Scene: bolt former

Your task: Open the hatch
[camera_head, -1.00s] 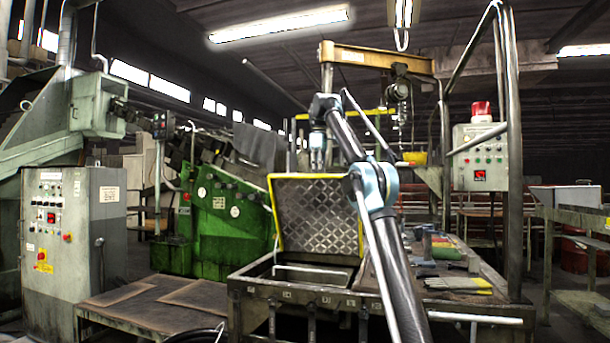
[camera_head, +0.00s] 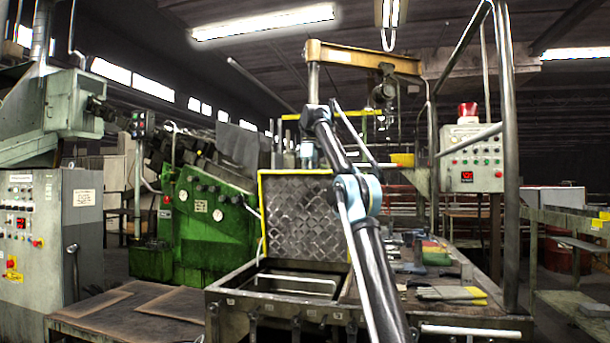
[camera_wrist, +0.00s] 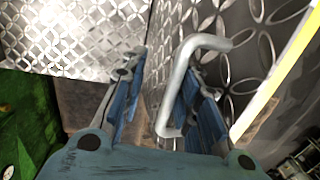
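The hatch (camera_head: 300,215) is a diamond-plate panel with yellow edges. It stands upright at the back of the open metal bin (camera_head: 235,290). In the wrist view the patterned plate (camera_wrist: 235,75) fills much of the background, with a yellow edge at right. A bent silver handle (camera_wrist: 177,85) sits between the blue fingers of my gripper (camera_wrist: 160,85). The fingers are apart, with a gap on the left of the handle; the right finger is close to it, contact unclear. In the head view my arm reaches over the hatch, and its fingertips are hidden.
A bench (camera_head: 405,270) with gloves (camera_head: 450,293) and tools adjoins the bin at right. A green machine (camera_head: 210,215) stands to the left. A control box (camera_head: 471,158) with a red lamp is at right, beside metal posts. A grey cabinet (camera_head: 85,240) is at far left.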

